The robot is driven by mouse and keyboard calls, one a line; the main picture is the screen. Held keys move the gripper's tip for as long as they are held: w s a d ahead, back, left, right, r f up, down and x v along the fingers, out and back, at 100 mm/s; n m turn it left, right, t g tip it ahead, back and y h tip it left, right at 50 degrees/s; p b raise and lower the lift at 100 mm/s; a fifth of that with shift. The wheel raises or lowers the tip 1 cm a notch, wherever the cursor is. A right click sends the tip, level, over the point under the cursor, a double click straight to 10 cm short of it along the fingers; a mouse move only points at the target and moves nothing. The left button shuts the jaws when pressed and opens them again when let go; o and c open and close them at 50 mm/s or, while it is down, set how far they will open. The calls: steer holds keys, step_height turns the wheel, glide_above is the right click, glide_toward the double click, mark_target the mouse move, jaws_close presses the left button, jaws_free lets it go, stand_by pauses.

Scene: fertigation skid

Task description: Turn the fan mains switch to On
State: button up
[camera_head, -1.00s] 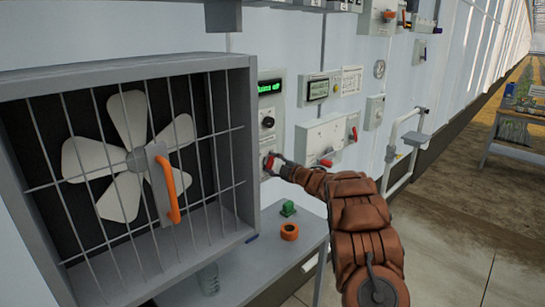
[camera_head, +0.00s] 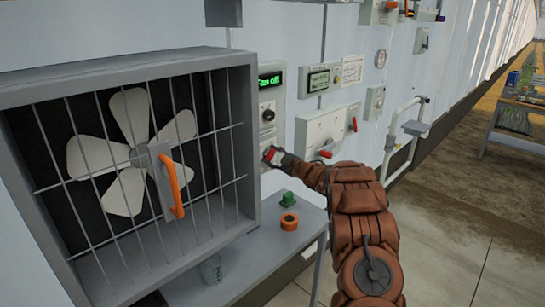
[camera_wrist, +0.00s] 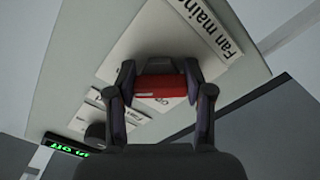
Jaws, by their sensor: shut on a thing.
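The fan mains switch has a red handle (camera_wrist: 160,87) on a grey panel (camera_wrist: 75,60) beside the fan cage; part of a "Fan mains" label (camera_wrist: 205,25) shows in the wrist view. My gripper (camera_head: 272,154) is at the lower part of this panel. In the wrist view my gripper (camera_wrist: 160,82) has one finger at each end of the red handle and is shut on it. The handle lies across the view, and its On/Off marks are mostly hidden. The panel's green display (camera_head: 269,80) reads "Fan off". A black knob (camera_head: 268,115) sits above the switch.
A caged fan (camera_head: 130,150) with an orange-handled lever (camera_head: 173,185) stands at left. Below the panel, a grey table (camera_head: 245,265) holds an orange ring (camera_head: 289,222) and a green block (camera_head: 287,198). A white box with red levers (camera_head: 325,135) is right of the panel.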

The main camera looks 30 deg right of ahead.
steer(key=shift+f, duration=0.1)
steer(key=o, duration=1.2)
steer(key=v, duration=1.2)
